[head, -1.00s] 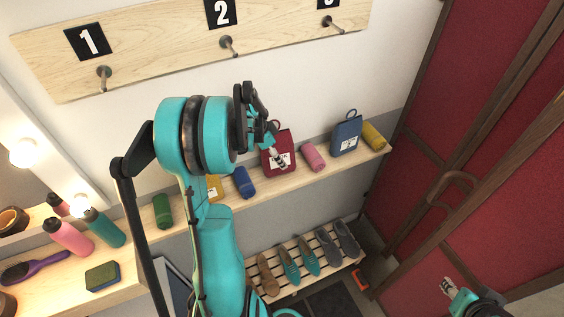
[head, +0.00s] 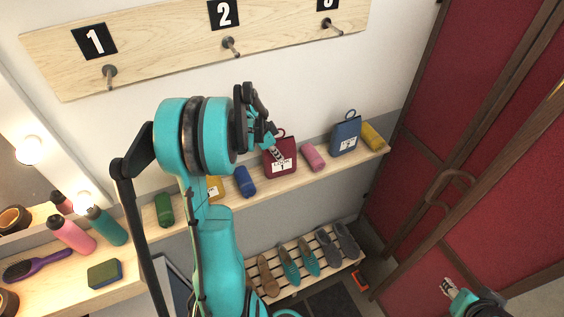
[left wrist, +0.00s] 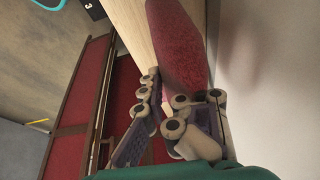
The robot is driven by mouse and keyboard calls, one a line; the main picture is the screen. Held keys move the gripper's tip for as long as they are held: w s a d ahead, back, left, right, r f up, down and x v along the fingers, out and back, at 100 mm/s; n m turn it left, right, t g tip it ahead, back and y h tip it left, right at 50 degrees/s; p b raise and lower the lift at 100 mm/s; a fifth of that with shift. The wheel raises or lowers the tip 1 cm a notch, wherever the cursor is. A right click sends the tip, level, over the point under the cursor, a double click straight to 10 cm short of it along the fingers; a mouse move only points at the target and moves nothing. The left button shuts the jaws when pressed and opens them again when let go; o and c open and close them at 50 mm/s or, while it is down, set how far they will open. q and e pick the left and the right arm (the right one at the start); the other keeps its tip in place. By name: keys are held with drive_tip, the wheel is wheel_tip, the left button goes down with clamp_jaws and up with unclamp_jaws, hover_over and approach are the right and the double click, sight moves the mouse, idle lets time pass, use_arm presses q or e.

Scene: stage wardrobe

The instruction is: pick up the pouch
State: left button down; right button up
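The red pouch (head: 281,164) with a loop on top and a white label stands on the wall shelf. A blue pouch (head: 345,136) with a loop and white label stands farther right. My left gripper (head: 277,151) is at the upper front of the red pouch, its fingers overlapping it in the head view. In the left wrist view its fingers (left wrist: 170,108) look spread apart, with a little red and white between them; contact cannot be told. My right gripper (head: 451,288) is at the lower right, apart from the shelf, its fingers too small to judge.
A pink roll (head: 313,157) stands right of the red pouch and a blue roll (head: 244,181) left of it. A yellow roll (head: 372,136) is at the shelf's end. Pegs (head: 231,46) are above, a shoe rack (head: 290,285) below, red doors (head: 450,150) right.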

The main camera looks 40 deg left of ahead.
sight(280, 146)
use_arm(q)
drive_tip(key=shift+f, duration=0.25)
use_arm(e)
drive_tip(key=shift+f, duration=0.15)
use_arm(q)
drive_tip(key=shift+w+a+r, duration=0.25)
drive_tip(key=shift+w+r, duration=0.1)
drive_tip(key=shift+r, duration=0.1)
drive_tip(key=shift+w+r+p, duration=0.2)
drive_tip(key=shift+w+r, duration=0.1)
drive_tip(key=shift+r, duration=0.3)
drive_tip(key=shift+w+r+p, duration=0.15)
drive_tip(key=shift+w+r, duration=0.15)
drive_tip(key=shift+r, duration=0.3)
drive_tip(key=d+r, duration=0.7)
drive_tip(key=d, duration=0.4)
drive_tip(key=shift+s+d+p, duration=0.15)
drive_tip(key=shift+d+p, duration=0.1)
drive_tip(key=shift+p, duration=0.2)
use_arm(e)
drive_tip(key=shift+w+a+r, duration=0.4)
drive_tip(key=shift+w+r, duration=0.25)
drive_tip(key=shift+r, duration=0.05)
use_arm(q)
drive_tip(key=shift+a, duration=0.1)
use_arm(e)
drive_tip(key=shift+a, duration=0.1)
use_arm(q)
drive_tip(key=shift+c, duration=2.3)
unclamp_jaws()
